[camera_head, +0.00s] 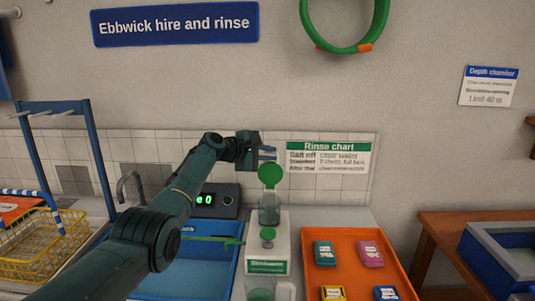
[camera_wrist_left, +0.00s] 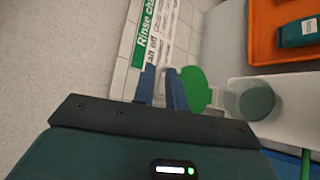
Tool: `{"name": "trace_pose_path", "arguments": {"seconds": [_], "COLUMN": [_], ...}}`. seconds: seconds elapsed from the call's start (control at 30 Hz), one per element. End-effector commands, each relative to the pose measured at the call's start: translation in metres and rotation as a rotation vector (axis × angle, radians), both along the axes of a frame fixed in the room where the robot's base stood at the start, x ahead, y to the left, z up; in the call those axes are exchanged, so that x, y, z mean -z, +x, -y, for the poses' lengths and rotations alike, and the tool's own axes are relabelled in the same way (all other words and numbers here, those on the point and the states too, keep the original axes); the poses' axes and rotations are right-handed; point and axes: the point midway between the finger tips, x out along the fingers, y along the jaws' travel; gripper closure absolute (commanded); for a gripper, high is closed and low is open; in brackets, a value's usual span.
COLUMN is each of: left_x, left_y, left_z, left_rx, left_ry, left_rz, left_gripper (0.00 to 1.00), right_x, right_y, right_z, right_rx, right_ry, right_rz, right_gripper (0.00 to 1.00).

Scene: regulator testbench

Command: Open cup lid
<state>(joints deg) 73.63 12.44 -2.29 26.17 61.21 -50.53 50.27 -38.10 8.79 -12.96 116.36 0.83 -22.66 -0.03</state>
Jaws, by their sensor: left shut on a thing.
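The cup lid (camera_head: 270,176) is a green disc standing raised above a clear cup (camera_head: 269,211), which sits on a white stand. My left gripper (camera_head: 267,153) is at the lid's upper edge, its blue fingers shut on the lid. In the left wrist view, the fingers (camera_wrist_left: 163,90) are beside the green lid (camera_wrist_left: 196,88), and the cup (camera_wrist_left: 257,102) shows as a greyish round shape to the right. The exact contact is partly hidden by a finger. My right gripper is not in view.
A white stand (camera_head: 281,243) with a green knob (camera_head: 267,234) holds the cup. An orange tray (camera_head: 345,271) with several small packs is at right. A blue basin (camera_head: 225,262) lies left of the stand, and a yellow wire basket (camera_head: 40,256) is further left. The wall is close behind.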

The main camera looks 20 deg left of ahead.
Motion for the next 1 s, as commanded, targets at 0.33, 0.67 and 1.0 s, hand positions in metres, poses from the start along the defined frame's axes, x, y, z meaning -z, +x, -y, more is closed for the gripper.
{"name": "trace_pose_path", "arguments": {"seconds": [0.33, 0.67, 1.0], "left_x": [0.0118, 0.0134, 0.0130], "left_y": [-0.0009, -0.0011, -0.0010], "left_z": [0.0086, 0.0087, 0.0086], "left_rx": [0.017, 0.017, 0.017], "left_ry": [-0.020, -0.020, -0.018], "left_rz": [-0.072, -0.076, -0.074], "left_gripper": [1.00, 1.00, 0.69], "right_x": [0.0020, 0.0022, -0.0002], "right_y": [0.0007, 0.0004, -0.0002], "right_z": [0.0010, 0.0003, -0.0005], "right_rx": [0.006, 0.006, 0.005], "right_ry": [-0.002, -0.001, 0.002], "right_rz": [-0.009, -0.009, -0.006], "right_gripper": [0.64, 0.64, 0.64]}}
